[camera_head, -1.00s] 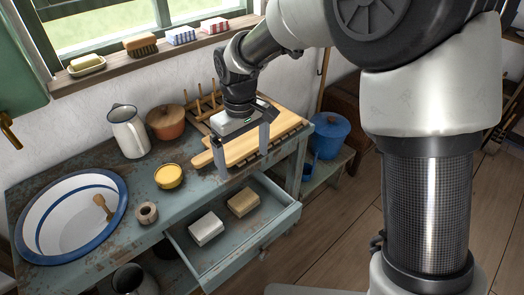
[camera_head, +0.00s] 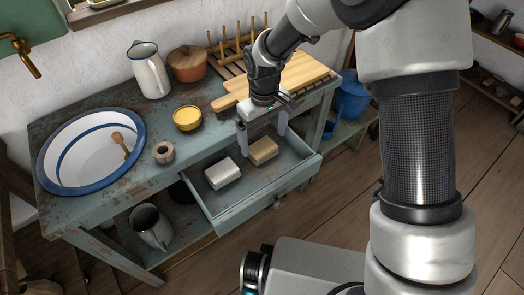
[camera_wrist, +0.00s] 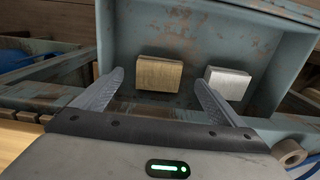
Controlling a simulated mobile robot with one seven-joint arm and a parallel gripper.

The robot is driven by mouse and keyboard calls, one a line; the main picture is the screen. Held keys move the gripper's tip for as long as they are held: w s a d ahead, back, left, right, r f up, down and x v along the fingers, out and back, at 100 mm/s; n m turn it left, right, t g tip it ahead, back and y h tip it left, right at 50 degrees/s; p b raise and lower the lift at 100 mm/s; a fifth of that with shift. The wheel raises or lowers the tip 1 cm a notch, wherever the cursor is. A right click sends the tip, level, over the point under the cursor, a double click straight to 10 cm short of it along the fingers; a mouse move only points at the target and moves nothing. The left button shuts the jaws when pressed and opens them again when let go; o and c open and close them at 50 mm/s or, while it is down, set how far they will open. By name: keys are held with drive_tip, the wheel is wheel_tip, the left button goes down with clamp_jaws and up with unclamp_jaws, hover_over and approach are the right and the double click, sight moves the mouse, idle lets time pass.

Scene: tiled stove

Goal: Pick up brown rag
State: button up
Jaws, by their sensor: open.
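The brown rag (camera_head: 263,150) is a folded tan block lying in the open drawer (camera_head: 291,179), toward its right side. In the wrist view the brown rag (camera_wrist: 159,74) lies ahead of and between my two fingers, apart from both. My gripper (camera_head: 263,140) is above the drawer, pointing down, its fingers spread and empty. The wrist view also shows my gripper (camera_wrist: 158,92) with its fingers apart. A folded white rag (camera_head: 222,173) lies left of the brown one in the drawer, and this white rag (camera_wrist: 228,83) sits near my right finger in the wrist view.
The worn blue table (camera_head: 85,205) carries a basin (camera_head: 70,165), a white jug (camera_head: 149,75), a yellow bowl (camera_head: 187,118), a brown pot (camera_head: 187,62) and wooden boards (camera_head: 300,77). The drawer walls surround the rags. A blue bucket (camera_head: 353,98) stands at the right.

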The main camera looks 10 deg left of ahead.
sight(263, 148)
wheel_tip(263, 148, down, 4)
drive_tip(key=shift+w+a+f+b, duration=0.15)
drive_tip(key=shift+f+b, duration=0.1)
drive_tip(key=shift+b, duration=0.3)
drive_tip(key=c, duration=1.2)
drive_tip(key=shift+o, duration=0.2)
drive_tip(key=shift+r, duration=0.15)
wheel_tip(263, 148, up, 18)
drive_tip(key=p, duration=0.4)
drive_tip(key=shift+o, duration=1.4)
drive_tip(key=shift+c, duration=0.7)
